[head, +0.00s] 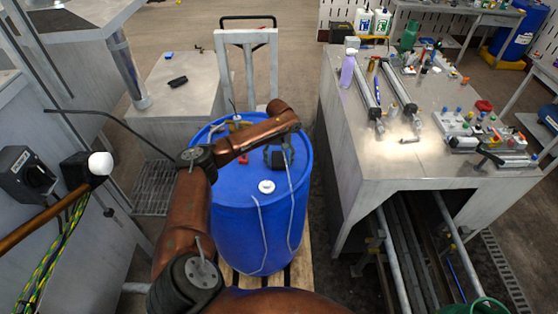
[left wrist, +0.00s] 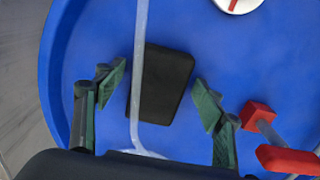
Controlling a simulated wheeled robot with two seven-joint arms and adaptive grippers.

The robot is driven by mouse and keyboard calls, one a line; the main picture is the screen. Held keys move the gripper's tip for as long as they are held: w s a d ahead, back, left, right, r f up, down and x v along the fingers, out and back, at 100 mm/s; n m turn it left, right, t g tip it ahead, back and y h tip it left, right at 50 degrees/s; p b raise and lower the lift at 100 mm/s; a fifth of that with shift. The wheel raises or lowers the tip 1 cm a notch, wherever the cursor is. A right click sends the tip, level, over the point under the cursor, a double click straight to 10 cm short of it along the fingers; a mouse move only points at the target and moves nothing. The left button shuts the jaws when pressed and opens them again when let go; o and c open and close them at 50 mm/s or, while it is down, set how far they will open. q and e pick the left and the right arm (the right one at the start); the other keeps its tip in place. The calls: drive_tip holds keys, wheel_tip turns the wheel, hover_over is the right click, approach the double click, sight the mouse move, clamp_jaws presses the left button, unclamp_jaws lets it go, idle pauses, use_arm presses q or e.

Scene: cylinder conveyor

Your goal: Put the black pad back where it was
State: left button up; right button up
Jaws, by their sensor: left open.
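The black pad (left wrist: 160,84) is a dark rounded rectangle over the blue barrel's top (left wrist: 195,30) in the left wrist view. It lies a little tilted, with a pale tube (left wrist: 139,75) running along its left edge. My left gripper (left wrist: 160,88) is open, its green-padded fingers on either side of the pad with gaps showing. In the head view my left gripper (head: 279,150) reaches down over the right part of the blue barrel (head: 235,225), and the pad there is mostly hidden by it. My right gripper is not in view.
Red fittings (left wrist: 270,145) stand close to the right finger. A white cap (head: 266,187) sits on the barrel lid. A grey table (head: 150,105) at left carries a small black object (head: 178,81). A metal workbench (head: 370,165) with tubes and parts stands at right.

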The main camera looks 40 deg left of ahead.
sight(279, 160)
use_arm(q)
drive_tip(key=shift+r, duration=0.2)
wheel_tip(279, 160, up, 12)
drive_tip(key=b, duration=0.1)
idle(0.6)
